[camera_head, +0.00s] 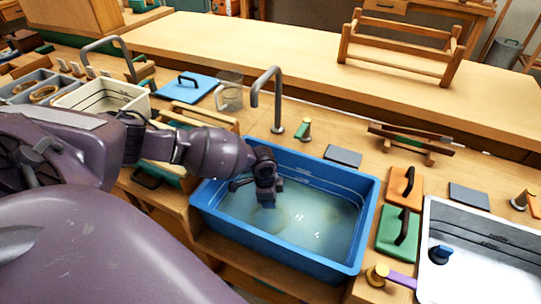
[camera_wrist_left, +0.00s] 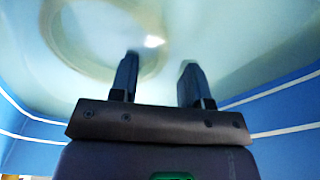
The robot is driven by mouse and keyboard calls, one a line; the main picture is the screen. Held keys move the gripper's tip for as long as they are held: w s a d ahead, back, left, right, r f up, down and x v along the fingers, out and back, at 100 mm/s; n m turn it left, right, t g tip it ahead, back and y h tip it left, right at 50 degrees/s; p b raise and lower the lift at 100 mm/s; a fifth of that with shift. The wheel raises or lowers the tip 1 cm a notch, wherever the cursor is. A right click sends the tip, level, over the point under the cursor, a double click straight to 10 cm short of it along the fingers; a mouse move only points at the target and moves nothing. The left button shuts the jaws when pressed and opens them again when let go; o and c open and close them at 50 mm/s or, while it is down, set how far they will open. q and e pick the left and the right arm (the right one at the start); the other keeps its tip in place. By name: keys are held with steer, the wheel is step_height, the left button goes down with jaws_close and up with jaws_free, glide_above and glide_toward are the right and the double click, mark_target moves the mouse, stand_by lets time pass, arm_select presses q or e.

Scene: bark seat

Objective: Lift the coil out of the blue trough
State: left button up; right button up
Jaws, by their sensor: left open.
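The blue trough (camera_head: 368,205) stands in the bench and holds cloudy, pale green water. In the left wrist view, the coil (camera_wrist_left: 60,52) shows as a blurred, pale brown ring under the water, at the upper left. In the head view only a faint tan patch shows near the gripper. My left gripper (camera_head: 266,204) points down over the trough's left half. In the left wrist view, the left gripper (camera_wrist_left: 160,72) is open and empty, with its fingers apart near the ring's right side. How deep the tips reach, I cannot tell. My right gripper is not in view.
The trough's blue walls (camera_wrist_left: 285,100) rise around the left gripper. A grey tap (camera_head: 278,100) stands behind the trough. Green (camera_head: 387,232) and orange (camera_head: 401,180) handled boards and a metal-coloured basin (camera_head: 480,270) lie to the right. A clear jug (camera_head: 229,95) stands behind.

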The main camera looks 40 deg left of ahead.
arm_select(q)
steer(key=shift+d+f, duration=0.1)
steer(key=shift+f, duration=0.8)
steer(key=shift+w+r, duration=0.1)
jaws_close()
